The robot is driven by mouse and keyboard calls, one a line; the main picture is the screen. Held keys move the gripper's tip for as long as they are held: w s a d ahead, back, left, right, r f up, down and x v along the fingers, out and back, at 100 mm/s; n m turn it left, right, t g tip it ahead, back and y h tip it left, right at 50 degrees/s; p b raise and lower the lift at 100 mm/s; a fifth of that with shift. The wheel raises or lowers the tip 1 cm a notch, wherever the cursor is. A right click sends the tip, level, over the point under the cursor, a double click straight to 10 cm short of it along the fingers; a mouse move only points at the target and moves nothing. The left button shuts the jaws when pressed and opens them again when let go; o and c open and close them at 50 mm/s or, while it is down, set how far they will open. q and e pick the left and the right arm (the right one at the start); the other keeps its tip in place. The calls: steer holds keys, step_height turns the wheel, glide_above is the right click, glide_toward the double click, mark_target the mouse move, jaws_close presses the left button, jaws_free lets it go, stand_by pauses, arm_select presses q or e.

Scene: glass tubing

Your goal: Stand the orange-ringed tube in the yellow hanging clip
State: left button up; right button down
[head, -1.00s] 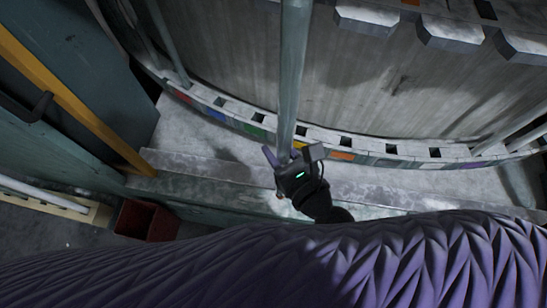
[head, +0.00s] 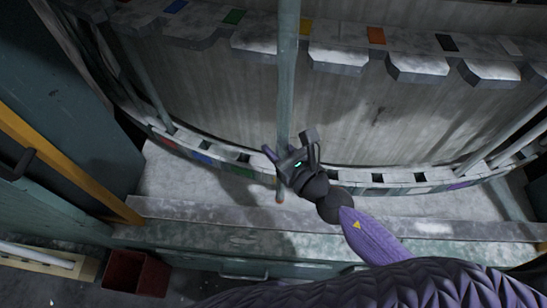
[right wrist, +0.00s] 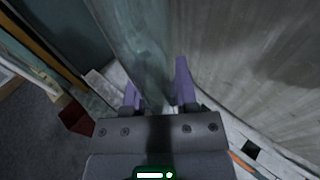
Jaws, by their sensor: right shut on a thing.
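A long pale glass tube (head: 287,85) stands nearly upright in the head view, with a small orange-red mark at its lower end (head: 279,197). My right gripper (head: 276,158) is shut on its lower part. The tube (right wrist: 145,45) also runs up between the fingers (right wrist: 160,95) in the right wrist view. The yellow label (head: 305,27) marks one clip of the upper hanging row. The tube passes just left of this label in the picture; whether it touches the clip cannot be told. The tube's top is out of frame. My left gripper is not in view.
The upper row has other labels, including green (head: 234,16) and orange (head: 376,35). A curved lower rack (head: 330,178) has square holes and coloured labels. Other tubes stand at left (head: 147,85) and right (head: 510,130). A dark red bin (head: 136,272) is lower left.

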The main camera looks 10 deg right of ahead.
steer(key=w+d+b, duration=0.3)
steer(key=w+d, duration=0.1)
steer(key=w, duration=0.6)
arm_select(q)
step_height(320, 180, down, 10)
steer(key=b, duration=0.6)
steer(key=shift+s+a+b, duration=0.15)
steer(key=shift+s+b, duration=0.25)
arm_select(e)
step_height(320, 180, down, 7)
steer(key=shift+d, duration=0.25)
steer(key=shift+w+r, duration=0.1)
